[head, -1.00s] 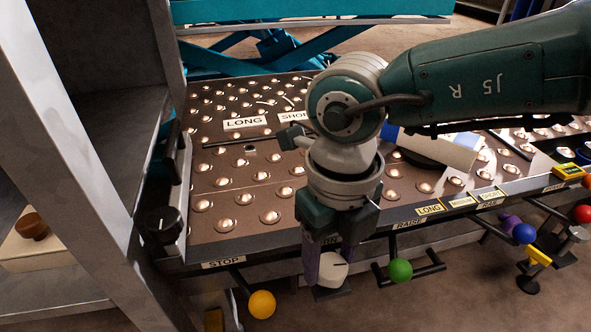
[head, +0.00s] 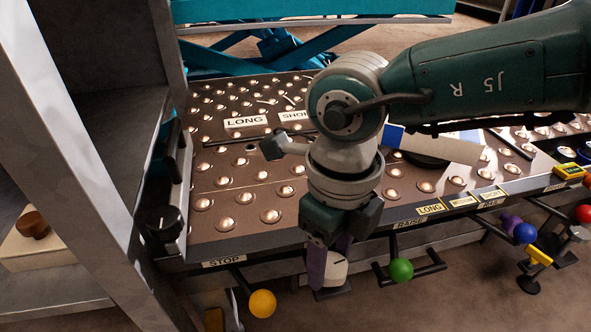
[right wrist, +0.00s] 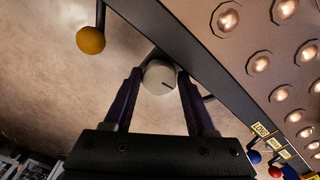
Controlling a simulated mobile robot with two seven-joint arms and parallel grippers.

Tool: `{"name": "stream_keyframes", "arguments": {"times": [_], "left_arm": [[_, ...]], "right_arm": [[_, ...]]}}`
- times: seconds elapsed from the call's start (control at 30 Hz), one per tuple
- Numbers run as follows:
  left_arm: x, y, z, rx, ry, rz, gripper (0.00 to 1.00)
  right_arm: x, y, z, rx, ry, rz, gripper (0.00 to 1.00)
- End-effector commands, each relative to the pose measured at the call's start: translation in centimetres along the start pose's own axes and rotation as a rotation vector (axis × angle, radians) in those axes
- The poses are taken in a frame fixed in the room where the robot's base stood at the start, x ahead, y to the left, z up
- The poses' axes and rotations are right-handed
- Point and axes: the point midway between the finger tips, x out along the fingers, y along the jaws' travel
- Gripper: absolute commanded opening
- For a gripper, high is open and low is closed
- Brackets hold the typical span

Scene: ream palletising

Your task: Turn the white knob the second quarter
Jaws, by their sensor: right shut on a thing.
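The white knob (head: 335,271) is at the front edge of the ball table, between the yellow and green balls. It shows a dark pointer line in the right wrist view (right wrist: 159,77). My right gripper (head: 329,264) points down at it, with its purple fingers on either side of the knob. In the right wrist view the fingers (right wrist: 160,88) are shut on the knob. The fingers hide part of the knob in the head view. My left gripper is not in view.
A yellow ball handle (head: 262,304) is left of the knob, and a green one (head: 400,270) is to its right. Blue (head: 524,233) and red (head: 582,214) balls are further right. A grey upright frame (head: 75,130) stands at left.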

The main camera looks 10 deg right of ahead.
Motion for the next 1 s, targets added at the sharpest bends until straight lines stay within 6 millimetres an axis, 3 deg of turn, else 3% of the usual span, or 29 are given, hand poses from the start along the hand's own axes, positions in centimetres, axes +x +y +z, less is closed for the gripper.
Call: {"name": "stream_keyframes", "arguments": {"times": [0.07,0.1,0.33,1.0], "left_arm": [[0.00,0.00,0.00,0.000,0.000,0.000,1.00],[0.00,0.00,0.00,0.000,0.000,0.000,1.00],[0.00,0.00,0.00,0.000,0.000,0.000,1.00],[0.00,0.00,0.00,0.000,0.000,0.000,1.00]], "right_arm": [[0.00,-0.01,-0.01,0.001,0.000,0.000,0.01],[0.00,-0.01,0.00,0.001,0.000,0.000,0.60],[0.00,-0.02,0.00,0.001,0.000,0.000,0.86],[-0.01,-0.13,0.00,0.011,-0.001,-0.003,0.87]]}}
